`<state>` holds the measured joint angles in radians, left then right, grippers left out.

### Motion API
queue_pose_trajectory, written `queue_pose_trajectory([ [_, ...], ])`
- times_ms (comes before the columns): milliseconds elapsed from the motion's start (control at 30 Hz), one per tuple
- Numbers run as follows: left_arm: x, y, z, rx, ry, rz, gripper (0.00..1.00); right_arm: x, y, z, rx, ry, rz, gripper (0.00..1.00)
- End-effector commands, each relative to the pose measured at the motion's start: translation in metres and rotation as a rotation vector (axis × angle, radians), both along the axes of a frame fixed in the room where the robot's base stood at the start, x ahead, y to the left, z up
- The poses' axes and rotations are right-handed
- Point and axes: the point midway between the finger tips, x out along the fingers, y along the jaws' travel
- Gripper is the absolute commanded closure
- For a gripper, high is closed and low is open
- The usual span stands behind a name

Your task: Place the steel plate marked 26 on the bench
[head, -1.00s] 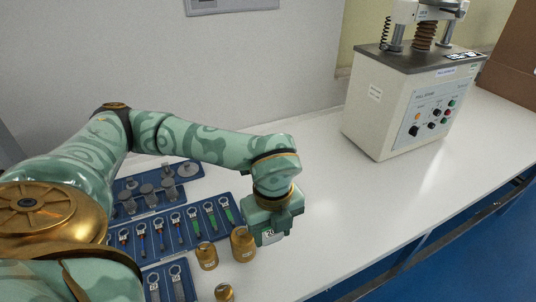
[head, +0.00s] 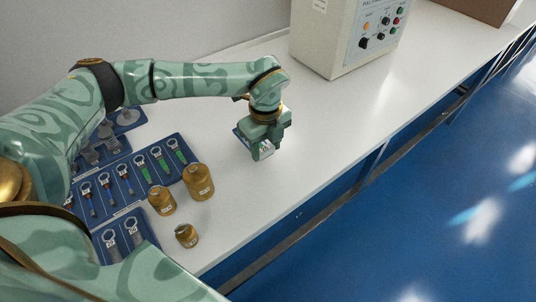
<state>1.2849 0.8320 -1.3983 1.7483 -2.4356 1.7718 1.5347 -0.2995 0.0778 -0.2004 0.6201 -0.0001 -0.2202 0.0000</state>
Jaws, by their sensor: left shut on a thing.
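My left gripper (head: 262,148) points down over the white bench (head: 330,125), to the right of the blue trays. It is shut on the steel plate marked 26 (head: 266,150), which shows as a small pale labelled face between the fingers. Most of the plate is hidden by the fingers. I cannot tell whether the plate touches the bench top. My right gripper is not in view.
Blue trays (head: 113,207) with ring-handled tools lie at the left. Brass weights (head: 199,183) stand in front of them.

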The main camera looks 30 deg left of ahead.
Motion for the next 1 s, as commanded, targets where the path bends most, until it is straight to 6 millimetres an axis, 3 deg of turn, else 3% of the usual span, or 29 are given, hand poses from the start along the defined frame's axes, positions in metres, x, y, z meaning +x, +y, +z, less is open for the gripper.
queue_pose_trajectory([
  [200,0.004,0.000,-0.038,0.001,0.003,0.001,0.82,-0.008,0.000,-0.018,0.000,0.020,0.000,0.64],
  [567,0.004,0.000,-0.038,0.001,-0.001,0.001,0.82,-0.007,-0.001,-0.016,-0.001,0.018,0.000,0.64],
  [600,0.004,0.000,-0.038,0.001,-0.001,0.001,0.47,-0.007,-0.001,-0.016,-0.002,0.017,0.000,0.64],
  [667,0.004,0.000,-0.038,0.001,-0.001,0.001,0.31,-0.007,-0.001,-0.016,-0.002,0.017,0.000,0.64],
  [1000,0.004,0.000,-0.035,0.001,-0.001,0.001,0.31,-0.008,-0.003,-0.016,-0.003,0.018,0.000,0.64],
])
